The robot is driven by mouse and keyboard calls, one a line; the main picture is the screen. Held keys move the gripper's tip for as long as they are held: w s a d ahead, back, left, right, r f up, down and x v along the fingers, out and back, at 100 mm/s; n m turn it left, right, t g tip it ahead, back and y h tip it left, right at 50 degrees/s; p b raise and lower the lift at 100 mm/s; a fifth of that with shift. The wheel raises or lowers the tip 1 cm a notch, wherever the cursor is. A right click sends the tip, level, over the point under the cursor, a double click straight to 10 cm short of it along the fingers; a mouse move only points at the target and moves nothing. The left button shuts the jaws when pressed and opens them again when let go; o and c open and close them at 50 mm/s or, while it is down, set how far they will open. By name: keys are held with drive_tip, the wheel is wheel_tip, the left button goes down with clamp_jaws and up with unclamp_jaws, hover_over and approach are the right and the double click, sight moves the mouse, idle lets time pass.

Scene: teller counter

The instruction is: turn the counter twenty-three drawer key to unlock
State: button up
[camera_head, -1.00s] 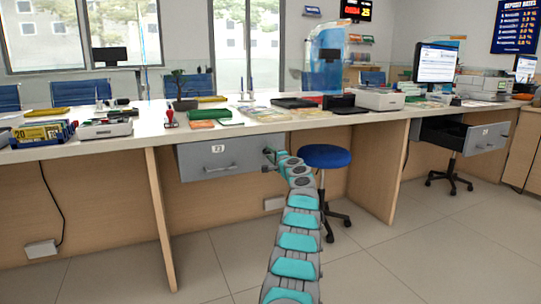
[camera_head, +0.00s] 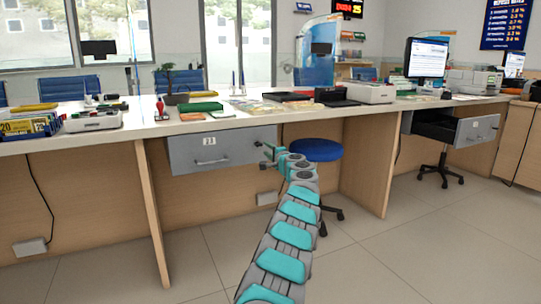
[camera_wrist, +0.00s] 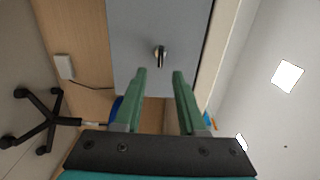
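The drawer marked 23 (camera_head: 222,150) is shut under the counter, with a grey front and a bar handle (camera_head: 212,162). My gripper (camera_head: 264,154) is at the right end of this front. In the wrist view the grey drawer front (camera_wrist: 130,25) fills the upper middle. A small metal key (camera_wrist: 160,55) stands out from it. My gripper (camera_wrist: 160,73) is open there, its two green fingers pointing at the front, with the key centred just past the fingertips. A gap shows on both sides and the fingers do not grip it. In the head view I cannot make out the key.
A blue stool (camera_head: 316,150) stands behind my arm, to its right. Wooden panels (camera_head: 152,215) hold up the counter (camera_head: 120,133). Another grey drawer (camera_head: 476,130) at the right stands open. The counter top carries trays, stationery and a printer (camera_head: 369,93). The floor in front is clear.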

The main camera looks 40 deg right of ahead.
drive_tip(key=shift+v, duration=1.1)
